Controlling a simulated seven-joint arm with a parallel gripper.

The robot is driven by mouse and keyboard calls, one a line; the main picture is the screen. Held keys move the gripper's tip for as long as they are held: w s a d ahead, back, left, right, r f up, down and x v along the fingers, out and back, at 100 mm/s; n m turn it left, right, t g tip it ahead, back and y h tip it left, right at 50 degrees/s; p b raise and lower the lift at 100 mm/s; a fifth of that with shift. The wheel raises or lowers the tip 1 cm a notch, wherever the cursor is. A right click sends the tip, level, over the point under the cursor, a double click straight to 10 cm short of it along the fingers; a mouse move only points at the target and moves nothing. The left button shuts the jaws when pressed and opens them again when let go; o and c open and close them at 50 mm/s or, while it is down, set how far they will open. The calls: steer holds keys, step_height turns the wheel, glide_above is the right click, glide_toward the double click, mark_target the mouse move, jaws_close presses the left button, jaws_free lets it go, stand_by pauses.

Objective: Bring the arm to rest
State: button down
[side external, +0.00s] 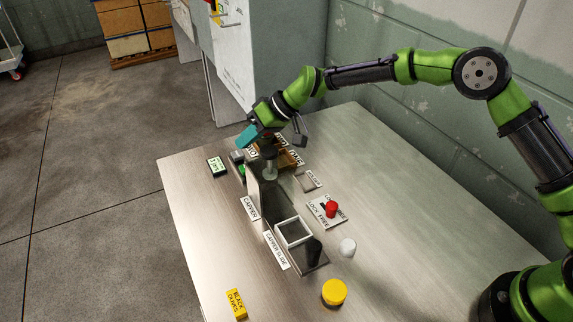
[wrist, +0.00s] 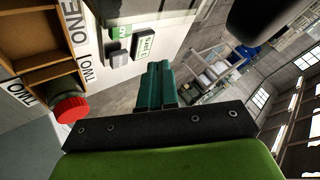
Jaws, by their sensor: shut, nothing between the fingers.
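My gripper (side external: 254,136) is over the far end of the table in the side external view, above and beside the labelled fixtures. Its teal fingers are together with nothing between them. In the wrist view, the closed teal fingers (wrist: 155,82) point away past the table edge area toward the room. My green and black arm reaches across from the right. The gripper looks close to the post of the capper (side external: 269,165), but I cannot tell the exact gap.
The table (side external: 400,215) holds a white-rimmed square frame (side external: 293,232), a red knob (side external: 331,209), a white ball (side external: 348,247), a yellow round piece (side external: 334,292) and a yellow block (side external: 236,304). A wooden divided box (wrist: 40,45) is near the gripper. The table's right part is clear.

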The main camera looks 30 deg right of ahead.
steer(key=s+d+r+m+t+h, duration=0.2)
steer(key=s+d+r+m+h, duration=0.15)
steer(key=s+d+r, duration=1.1)
steer(key=s+d+m+h, duration=0.1)
steer(key=s+d, duration=0.2)
steer(key=s, duration=0.4)
steer(key=s+d+m+t+h, duration=0.1)
steer(key=s+d+m, duration=0.1)
steer(key=s+d, duration=0.2)
steer(key=s+d+r+m+h, duration=0.1)
steer(key=s+d, duration=0.2)
steer(key=s, duration=0.7)
steer(key=shift+d+m, duration=0.35)
